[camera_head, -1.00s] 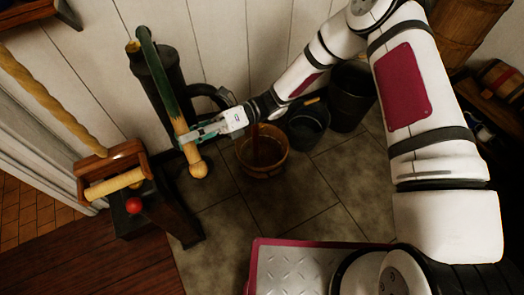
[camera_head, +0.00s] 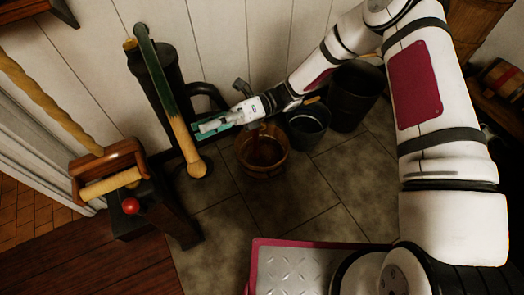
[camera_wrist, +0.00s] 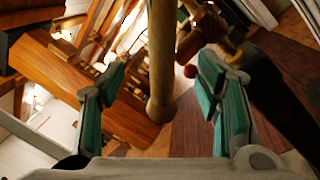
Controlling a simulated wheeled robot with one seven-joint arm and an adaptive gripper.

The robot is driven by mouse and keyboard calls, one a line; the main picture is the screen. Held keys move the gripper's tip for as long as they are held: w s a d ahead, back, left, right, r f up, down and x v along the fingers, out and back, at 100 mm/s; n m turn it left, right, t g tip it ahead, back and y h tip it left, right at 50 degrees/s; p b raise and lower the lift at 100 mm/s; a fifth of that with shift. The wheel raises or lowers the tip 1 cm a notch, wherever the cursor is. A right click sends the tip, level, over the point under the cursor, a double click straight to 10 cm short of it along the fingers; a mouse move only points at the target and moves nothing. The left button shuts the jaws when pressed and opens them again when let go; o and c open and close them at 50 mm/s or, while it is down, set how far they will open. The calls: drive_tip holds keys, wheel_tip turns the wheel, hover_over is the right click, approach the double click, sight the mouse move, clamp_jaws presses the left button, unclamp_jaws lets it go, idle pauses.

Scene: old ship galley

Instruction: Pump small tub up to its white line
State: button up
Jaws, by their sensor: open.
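The pump (camera_head: 150,75) is a dark upright cylinder against the wall. Its long green lever slopes down to a pale wooden handle (camera_head: 184,141) with a round knob end. The small wooden tub (camera_head: 264,172) stands on the floor to the right of the handle, with dark reddish-brown liquid inside. Its white line cannot be made out. My gripper (camera_head: 204,127) is open and empty, just right of the handle. In the wrist view, the handle (camera_wrist: 161,75) appears upright between the green-padded fingers (camera_wrist: 160,78), touching neither. My wrist partly hides the spout.
Two dark buckets (camera_head: 307,138) (camera_head: 340,112) stand right of the tub. A wooden frame with a pale roller (camera_head: 110,185) and a red ball (camera_head: 131,205) are at left. Tiled floor in front of the tub is clear.

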drive_tip(key=b+v, duration=0.2)
drive_tip(key=v, duration=0.4)
idle(0.6)
drive_tip(key=s+d+r+n+t+h, duration=0.3)
drive_tip(key=s+d+r+n+h, duration=0.25)
drive_tip(key=d+r, duration=0.2)
drive_tip(key=s+d+r+n+t+h, duration=0.2)
drive_tip(key=s+d+r+n+h, duration=0.3)
drive_tip(key=d+r+n, duration=0.25)
drive_tip(key=s+d+r+n+t+h, duration=0.2)
drive_tip(key=s+d+n+t, duration=0.2)
drive_tip(key=s+d, duration=0.35)
drive_tip(key=s+d+r+n+t+h, duration=0.2)
drive_tip(key=s+d+n+t+h, duration=0.15)
drive_tip(key=s+d, duration=0.35)
wheel_tip(320, 180, up, 18)
drive_tip(key=w+t+p, duration=0.1)
drive_tip(key=t+p, duration=0.2)
drive_tip(key=p, duration=1.3)
drive_tip(key=shift+d+f+y, duration=0.2)
drive_tip(key=shift+d+y, duration=0.05)
drive_tip(key=shift+y, duration=0.05)
drive_tip(key=shift+w+n, duration=0.1)
drive_tip(key=shift+n, duration=0.15)
